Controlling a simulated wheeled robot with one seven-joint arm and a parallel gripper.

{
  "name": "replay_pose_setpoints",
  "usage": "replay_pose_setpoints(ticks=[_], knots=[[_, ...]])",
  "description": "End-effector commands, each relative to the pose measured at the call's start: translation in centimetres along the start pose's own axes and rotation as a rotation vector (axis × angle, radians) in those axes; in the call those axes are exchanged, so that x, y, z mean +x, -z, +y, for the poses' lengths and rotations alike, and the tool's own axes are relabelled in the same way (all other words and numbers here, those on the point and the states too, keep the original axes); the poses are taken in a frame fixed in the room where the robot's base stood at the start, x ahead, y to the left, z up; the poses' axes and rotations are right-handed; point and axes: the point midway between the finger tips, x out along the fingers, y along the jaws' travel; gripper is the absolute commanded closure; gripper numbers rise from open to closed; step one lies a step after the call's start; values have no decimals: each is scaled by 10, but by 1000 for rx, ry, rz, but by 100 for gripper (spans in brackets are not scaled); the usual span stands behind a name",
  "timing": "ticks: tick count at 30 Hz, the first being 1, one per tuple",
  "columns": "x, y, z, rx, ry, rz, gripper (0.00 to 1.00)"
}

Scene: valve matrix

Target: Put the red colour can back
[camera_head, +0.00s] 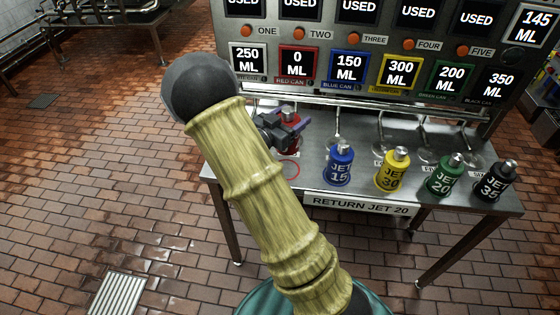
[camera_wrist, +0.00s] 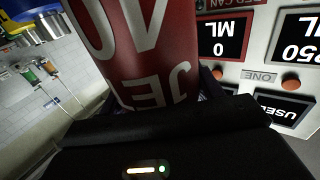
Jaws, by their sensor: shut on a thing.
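The red can (camera_wrist: 145,45) fills the upper middle of the wrist view, with white upside-down lettering that reads JET and a number. My gripper (camera_wrist: 205,90) is shut on it. In the head view my gripper (camera_head: 293,131) is above the back left of the steel table (camera_head: 312,172), and only a bit of red can (camera_head: 290,117) shows behind it. A red ring mark (camera_head: 288,170) lies on the tabletop just in front of and below my gripper, with no can on it. The red display (camera_head: 298,62) on the panel reads 0 ML.
A blue can (camera_head: 339,166), yellow can (camera_head: 393,172), green can (camera_head: 444,177) and black can (camera_head: 493,183) stand in a row to the right. Metal spouts and a rail (camera_head: 360,103) run behind them. A RETURN JET 20 sign (camera_head: 358,206) hangs on the front edge.

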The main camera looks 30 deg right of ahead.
Motion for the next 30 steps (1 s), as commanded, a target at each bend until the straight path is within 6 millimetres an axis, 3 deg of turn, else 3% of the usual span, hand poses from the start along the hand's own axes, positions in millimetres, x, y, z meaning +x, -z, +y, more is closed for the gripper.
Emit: replay_pose_setpoints(ticks=[13, 24, 30], knots=[[2, -1, 1, 0, -4, 4, 93], [2, -51, 2, -2, -5, 4, 93], [0, -57, 0, 2, 0, 5, 93]])
